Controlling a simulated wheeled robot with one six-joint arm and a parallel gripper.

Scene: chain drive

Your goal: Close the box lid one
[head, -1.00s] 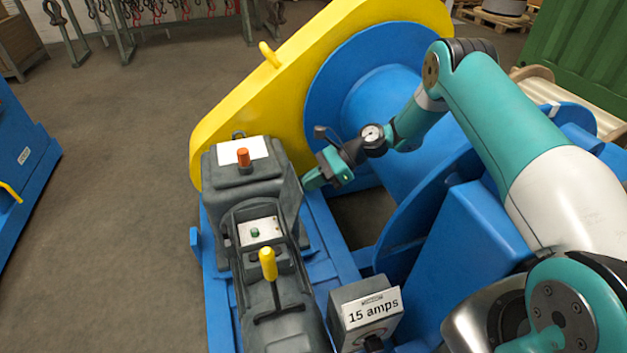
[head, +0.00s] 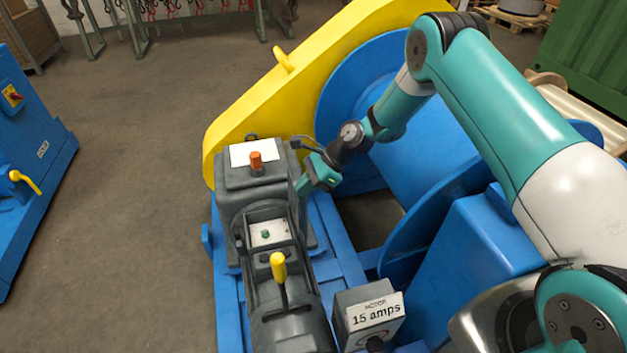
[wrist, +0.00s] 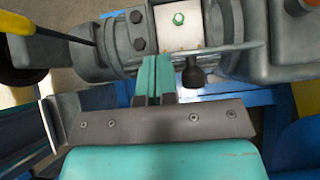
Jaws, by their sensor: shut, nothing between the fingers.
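The dark grey box has an open compartment (head: 268,233) with a white plate and a green button inside. The white plate (wrist: 178,30) and green button (wrist: 179,18) also show in the wrist view. I cannot clearly make out which part is lid one. My gripper (head: 301,187) is shut and empty at the right side of the grey housing. In the wrist view the closed teal fingertips (wrist: 154,62) point at the compartment's near rim, beside a thin rod and a black knob (wrist: 193,76). I cannot tell whether they touch.
A yellow-handled lever (head: 279,268) stands in front of the compartment, and an orange knob (head: 256,161) sits on the housing behind. The yellow chain guard (head: 265,105) and blue drum (head: 365,85) are behind. A "15 amps" motor box (head: 372,315) stands at front right. Open floor lies left.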

